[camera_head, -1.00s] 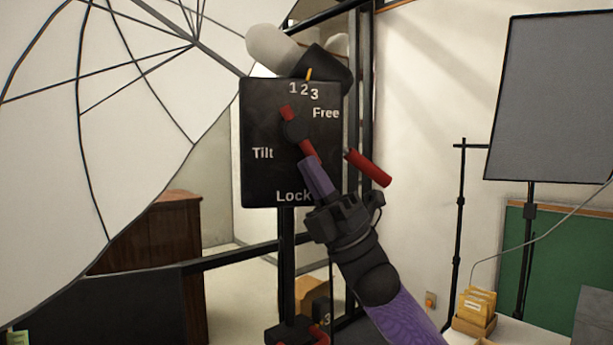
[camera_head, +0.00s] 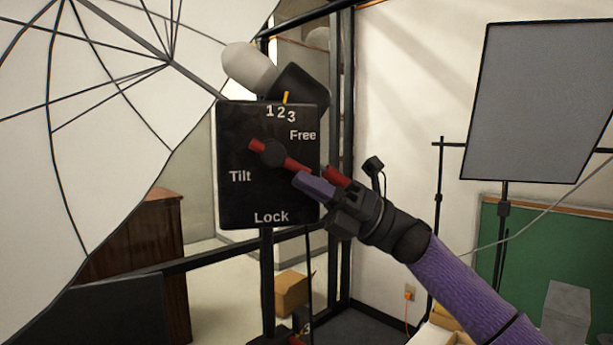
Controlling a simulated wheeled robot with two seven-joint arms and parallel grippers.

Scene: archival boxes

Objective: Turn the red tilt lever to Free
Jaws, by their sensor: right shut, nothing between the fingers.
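The red tilt lever (camera_head: 292,163) turns on a round black hub on the black panel (camera_head: 240,205) marked Tilt, Free, Lock and 1 2 3. It slants from upper left to lower right. Its right end lies below the Free label (camera_head: 302,135), well above the Lock label (camera_head: 271,217). My right gripper (camera_head: 302,184) is shut and empty. Its purple fingers lie against or just under the lever's right end; I cannot tell whether they touch. A second red handle (camera_head: 338,176) shows behind the gripper, partly hidden by it. My left gripper is not in view.
A large white umbrella (camera_head: 75,110) fills the left side. A grey and black lamp head (camera_head: 300,88) sits above the panel. Dark upright poles (camera_head: 345,120) stand behind. A grey flat screen (camera_head: 530,100) on a stand is at the right, with open wall between.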

